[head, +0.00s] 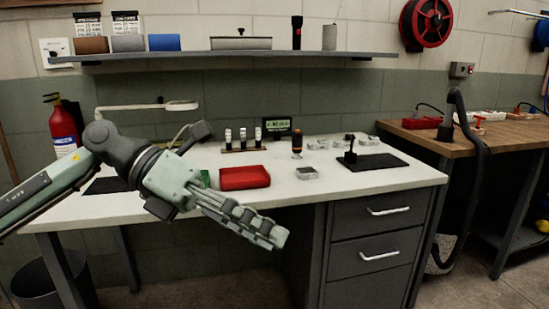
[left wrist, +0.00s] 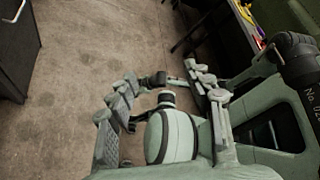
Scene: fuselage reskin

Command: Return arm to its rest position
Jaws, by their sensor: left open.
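My left arm comes in from the left in the head view, above the front part of the white workbench (head: 330,185). My left gripper (head: 262,232) points right and down, out past the bench's front edge, with nothing in it. In the left wrist view its two fingers (left wrist: 160,95) stand apart, with floor and parts of my own body showing between and below them. My right gripper is not in the head view.
A red box (head: 244,177) lies on the bench just behind my left gripper. A drawer unit (head: 375,250) stands under the bench's right end. A shelf (head: 225,56) runs along the wall. A wooden bench (head: 455,140) stands at right. Floor in front looks clear.

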